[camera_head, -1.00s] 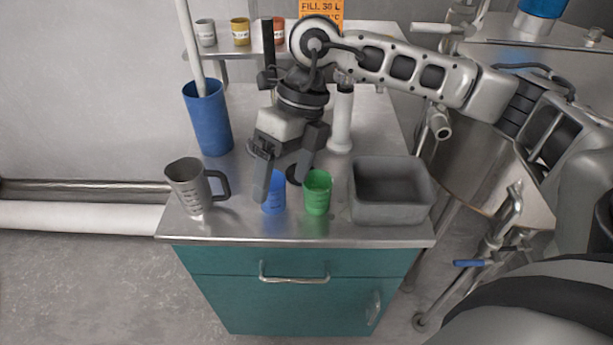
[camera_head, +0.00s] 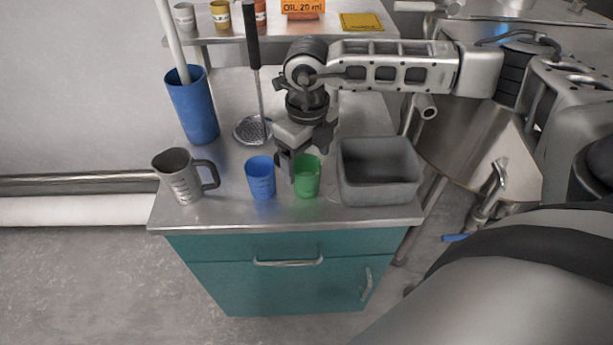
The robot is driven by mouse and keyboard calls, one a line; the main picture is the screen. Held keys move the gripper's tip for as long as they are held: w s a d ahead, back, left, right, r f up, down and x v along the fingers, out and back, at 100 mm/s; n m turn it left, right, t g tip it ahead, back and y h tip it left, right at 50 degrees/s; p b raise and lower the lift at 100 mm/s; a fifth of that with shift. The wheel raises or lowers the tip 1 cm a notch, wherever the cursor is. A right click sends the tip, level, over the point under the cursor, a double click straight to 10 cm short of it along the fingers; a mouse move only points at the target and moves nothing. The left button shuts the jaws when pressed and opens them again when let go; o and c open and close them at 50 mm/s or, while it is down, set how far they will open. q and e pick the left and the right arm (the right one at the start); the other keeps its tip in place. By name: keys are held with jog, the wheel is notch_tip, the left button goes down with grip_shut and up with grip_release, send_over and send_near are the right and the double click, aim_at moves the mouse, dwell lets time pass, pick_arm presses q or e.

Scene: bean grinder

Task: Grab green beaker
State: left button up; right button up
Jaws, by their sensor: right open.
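The green beaker (camera_head: 308,182) stands upright on the metal counter, between a blue beaker (camera_head: 261,180) and a grey bin. My right gripper (camera_head: 305,163) is open and points down at the back of the green beaker. One finger comes down at the beaker's left side, by the gap to the blue beaker. The other finger is above and behind its right rim. I cannot tell whether the fingers touch it. My left gripper is not in view.
The grey bin (camera_head: 379,190) stands close on the right. A grey measuring jug (camera_head: 180,178) and a tall blue container (camera_head: 193,110) are on the left. A skimmer (camera_head: 249,131) lies behind the beakers. Small cups line the back shelf.

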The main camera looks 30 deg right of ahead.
aim_at(307, 171)
notch_tip(307, 171, down, 4)
jog(key=shift+f+p, duration=0.25)
jog(key=shift+p, duration=0.15)
jog(key=shift+w+f, duration=0.1)
jog(key=c, duration=1.1)
